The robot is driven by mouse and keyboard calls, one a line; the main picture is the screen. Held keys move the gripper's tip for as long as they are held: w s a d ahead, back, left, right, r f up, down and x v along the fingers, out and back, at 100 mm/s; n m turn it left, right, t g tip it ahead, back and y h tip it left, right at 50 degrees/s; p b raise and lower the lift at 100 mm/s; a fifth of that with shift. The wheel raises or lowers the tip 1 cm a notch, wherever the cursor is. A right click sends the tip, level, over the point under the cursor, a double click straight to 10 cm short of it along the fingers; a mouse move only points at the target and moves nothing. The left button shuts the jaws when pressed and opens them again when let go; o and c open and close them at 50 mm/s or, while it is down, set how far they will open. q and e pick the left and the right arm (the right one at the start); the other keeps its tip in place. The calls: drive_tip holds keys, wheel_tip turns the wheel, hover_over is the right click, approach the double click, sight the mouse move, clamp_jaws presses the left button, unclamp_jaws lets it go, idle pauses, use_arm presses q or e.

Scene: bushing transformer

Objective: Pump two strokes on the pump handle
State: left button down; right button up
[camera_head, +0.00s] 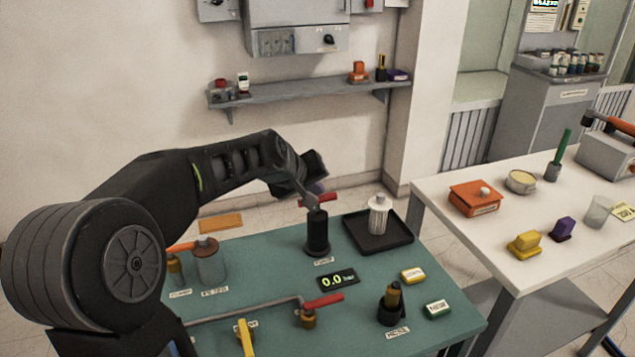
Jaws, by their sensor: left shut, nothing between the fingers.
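The pump is a black upright cylinder (318,232) on the green table, with a label in front of its base. Its red handle (320,199) is a short crossbar at the top. My left arm comes in from the left, and my left gripper (312,203) is at the pump top, right by the red handle. The gripper is shut with nothing held; whether it touches the handle I cannot tell. A small black display (338,281) in front of the pump reads 0.0 bar. My right gripper is not in view.
A white ribbed bushing (377,216) stands in a black tray (404,239) right of the pump. A glass jar (210,265) stands to the left. A red-handled lever (323,301) lies in front. A white table (455,225) holds several items at right.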

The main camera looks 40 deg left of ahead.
use_arm(q)
drive_tip(key=shift+f, duration=0.55)
drive_tip(key=shift+r, duration=0.6)
wheel_tip(320, 180, up, 6)
drive_tip(key=p, duration=0.4)
drive_tip(key=shift+w, duration=0.1)
idle(2.5)
